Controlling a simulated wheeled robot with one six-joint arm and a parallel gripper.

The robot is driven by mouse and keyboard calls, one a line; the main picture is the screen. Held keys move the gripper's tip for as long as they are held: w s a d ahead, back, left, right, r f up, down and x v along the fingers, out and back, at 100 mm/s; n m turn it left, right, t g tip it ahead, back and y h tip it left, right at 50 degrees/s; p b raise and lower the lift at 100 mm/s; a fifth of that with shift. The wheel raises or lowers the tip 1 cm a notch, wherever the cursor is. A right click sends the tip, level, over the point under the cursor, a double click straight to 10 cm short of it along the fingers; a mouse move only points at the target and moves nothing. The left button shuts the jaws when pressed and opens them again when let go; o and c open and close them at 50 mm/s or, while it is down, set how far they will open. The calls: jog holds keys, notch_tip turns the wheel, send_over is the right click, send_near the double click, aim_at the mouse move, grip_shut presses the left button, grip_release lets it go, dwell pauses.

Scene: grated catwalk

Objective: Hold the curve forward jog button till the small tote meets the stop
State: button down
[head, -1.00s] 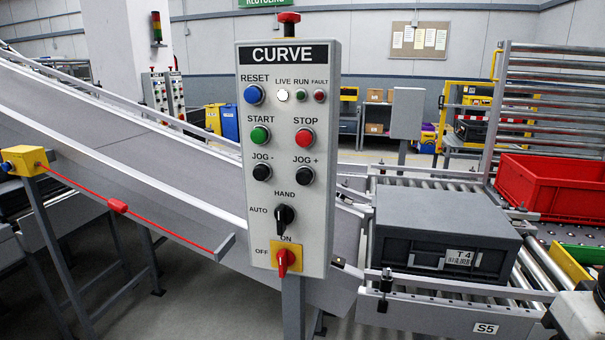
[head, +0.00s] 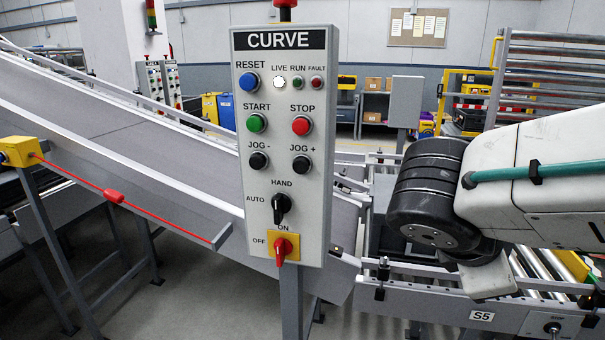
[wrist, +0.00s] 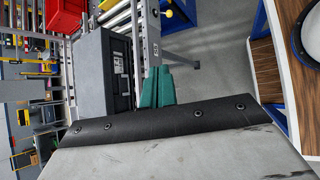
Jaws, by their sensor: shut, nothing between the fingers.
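The CURVE panel (head: 283,140) stands upright in the head view. Its black JOG + button (head: 301,164) is right of the JOG - button (head: 258,161), and nothing touches either. The black selector (head: 281,208) appears to point up at HAND. The white LIVE lamp (head: 279,82) is lit. A grey tote on the rollers is mostly hidden behind my arm in the head view; it shows in the wrist view (wrist: 91,75). My gripper's teal fingers (wrist: 158,72) are shut and empty in the wrist view, apart from the panel. They are outside the head view.
The sloping belt (head: 120,150) runs down behind the panel, with a red pull cord (head: 114,196) along its near side. The S5 conveyor rail (head: 440,306) lies right of the panel. A red crate (wrist: 66,17) shows in the wrist view. Space before the panel looks clear.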

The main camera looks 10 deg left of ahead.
jog(key=w+a+r+n+t, duration=0.2)
jog(key=a+n+t, duration=0.25)
jog(key=a, duration=0.35)
jog(key=w+a+r+n+t, duration=0.1)
jog(key=a+r+n+t, duration=0.15)
jog(key=a+n, duration=0.45)
jog(key=s+a+r+n+t+y, duration=0.1)
jog(key=s+a+n+t+y, duration=0.1)
jog(key=a, duration=0.5)
jog(key=s+a+r+n+t+y, duration=0.1)
jog(key=s+a+n+t+y, duration=0.1)
jog(key=a, duration=0.6)
jog(key=n+t+y, duration=0.1)
jog(key=n+t, duration=0.1)
jog(key=n, duration=0.1)
jog(key=shift+s+a+r+y, duration=0.2)
jog(key=shift+r+y, duration=0.1)
jog(key=shift+y, duration=0.1)
